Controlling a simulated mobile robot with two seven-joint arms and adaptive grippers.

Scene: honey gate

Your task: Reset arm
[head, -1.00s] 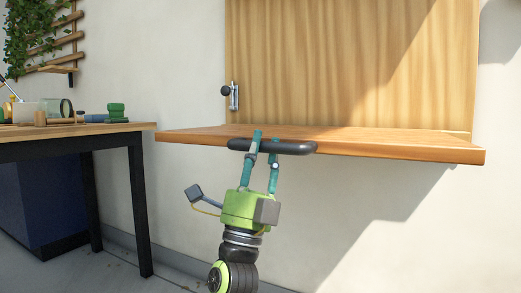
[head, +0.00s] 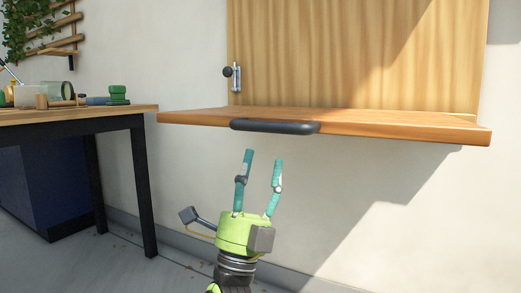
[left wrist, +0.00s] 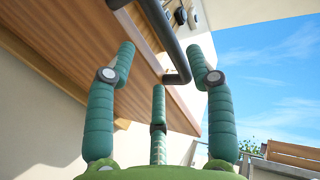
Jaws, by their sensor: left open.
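My left gripper (head: 264,156) is open and empty, just below the black handle (head: 275,126) on the front edge of the wooden fold-down shelf (head: 400,123). Its green fingers point up and are apart from the handle. In the left wrist view my left gripper (left wrist: 166,60) shows its spread fingers, with the black handle (left wrist: 160,25) beyond them and nothing between them. The shelf lies flat, out from the wooden back panel (head: 350,55). My right gripper is not in view.
A small latch with a black knob (head: 228,72) is at the panel's left edge. A dark-legged table (head: 70,125) with jars and green items stands at the left.

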